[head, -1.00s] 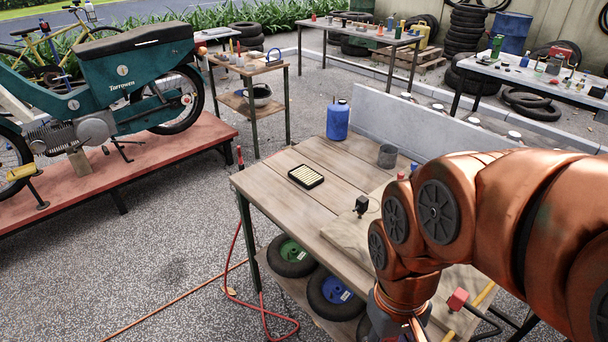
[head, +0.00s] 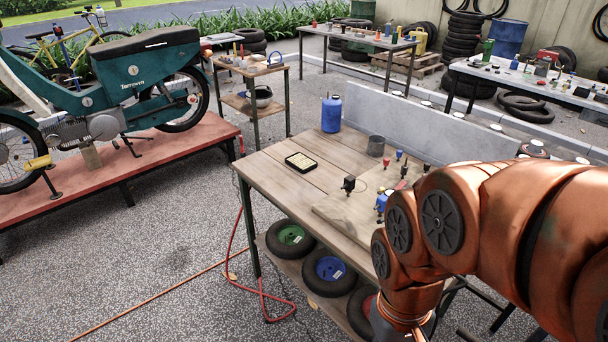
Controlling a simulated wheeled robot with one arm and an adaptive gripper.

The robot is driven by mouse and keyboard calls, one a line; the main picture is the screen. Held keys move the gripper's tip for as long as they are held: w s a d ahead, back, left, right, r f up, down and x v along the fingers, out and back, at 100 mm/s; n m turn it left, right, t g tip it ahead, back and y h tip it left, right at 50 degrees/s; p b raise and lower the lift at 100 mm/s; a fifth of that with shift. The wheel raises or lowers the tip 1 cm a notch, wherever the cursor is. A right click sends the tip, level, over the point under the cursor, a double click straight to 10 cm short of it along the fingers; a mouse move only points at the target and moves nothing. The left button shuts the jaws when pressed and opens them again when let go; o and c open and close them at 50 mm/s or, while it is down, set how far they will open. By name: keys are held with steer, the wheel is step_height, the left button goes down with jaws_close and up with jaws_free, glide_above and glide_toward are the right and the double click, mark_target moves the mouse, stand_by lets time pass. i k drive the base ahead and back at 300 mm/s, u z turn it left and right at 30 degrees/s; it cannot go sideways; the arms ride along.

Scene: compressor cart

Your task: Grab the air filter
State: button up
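The air filter (head: 302,162) is a small flat rectangle with a black frame and a pale yellow face. It lies flat on the left part of the wooden workbench (head: 275,181), apart from other things. My copper-coloured arm reaches in from the right and bends down past the front right of the bench. My gripper is out of view below the bottom edge, so its fingers cannot be seen. Nothing hides the filter.
Wheels (head: 330,270) lie on the lower shelf. A red hose (head: 236,243) hangs at the left.

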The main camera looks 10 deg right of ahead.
mark_target(301, 162)
steer(key=u, duration=0.65)
steer(key=i, duration=0.7)
steer(key=u, duration=0.65)
steer(key=i, duration=1.75)
steer(key=z, duration=0.8)
steer(key=i, duration=0.6)
steer(key=z, duration=0.3)
